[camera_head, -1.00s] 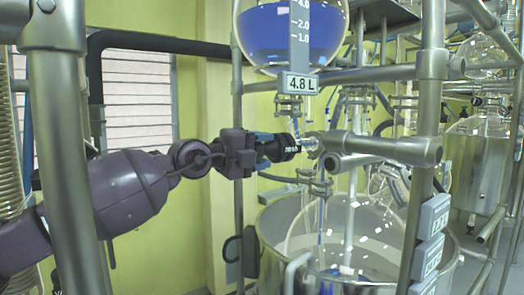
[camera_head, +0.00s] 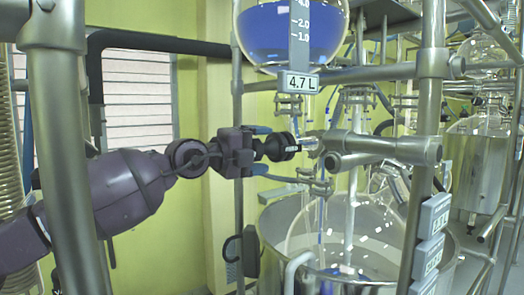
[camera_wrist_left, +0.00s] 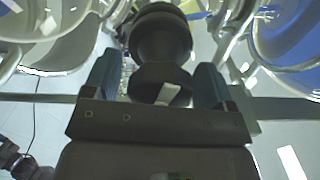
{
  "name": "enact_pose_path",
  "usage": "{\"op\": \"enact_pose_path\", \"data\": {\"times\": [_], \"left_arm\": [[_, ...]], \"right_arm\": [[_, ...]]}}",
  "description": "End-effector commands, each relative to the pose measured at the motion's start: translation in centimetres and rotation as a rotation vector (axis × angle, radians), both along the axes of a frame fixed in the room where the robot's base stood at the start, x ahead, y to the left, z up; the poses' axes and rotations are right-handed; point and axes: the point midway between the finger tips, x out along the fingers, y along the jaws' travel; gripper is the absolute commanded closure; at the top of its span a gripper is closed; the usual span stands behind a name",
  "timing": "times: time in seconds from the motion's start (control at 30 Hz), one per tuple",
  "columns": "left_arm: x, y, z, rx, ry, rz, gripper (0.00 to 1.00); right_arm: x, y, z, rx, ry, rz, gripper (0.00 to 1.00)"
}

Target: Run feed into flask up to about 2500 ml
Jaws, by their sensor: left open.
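The feed vessel (camera_head: 290,35) is a round glass bulb with blue liquid; its tag (camera_head: 301,82) reads 4.7 L. Below it, a black valve knob (camera_head: 281,147) sits on the outlet line. My left gripper (camera_head: 262,149) is open around the knob, one blue finger above and one below in the head view. In the left wrist view the black knob (camera_wrist_left: 160,48) lies between the two teal fingers. The clear glass flask (camera_head: 340,225) sits low inside a metal bath, with blue in the tube above it.
Metal frame bars (camera_head: 385,147) run close to the right of the knob, and an upright post (camera_head: 65,150) stands in front of my left arm. The metal bath (camera_head: 270,230) surrounds the flask. Small display tags (camera_head: 434,215) hang at right, too small to read surely.

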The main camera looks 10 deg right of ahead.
Motion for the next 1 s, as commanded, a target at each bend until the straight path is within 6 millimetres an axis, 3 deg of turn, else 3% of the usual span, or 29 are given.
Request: {"op": "enact_pose_path", "data": {"times": [0.53,0.73,1.0], "left_arm": [[-3.3,8.1,-0.2,-0.001,0.001,0.001,0.22],[-3.8,9.4,-0.1,-0.001,0.001,0.001,0.22],[-3.9,9.5,0.0,-0.001,0.001,0.001,0.22]], "right_arm": [[1.1,0.2,-1.1,-0.001,-0.021,0.007,0.22],[1.0,0.2,-1.3,-0.001,-0.019,0.007,0.22],[0.3,0.1,-1.8,-0.001,-0.004,0.003,0.22]]}}
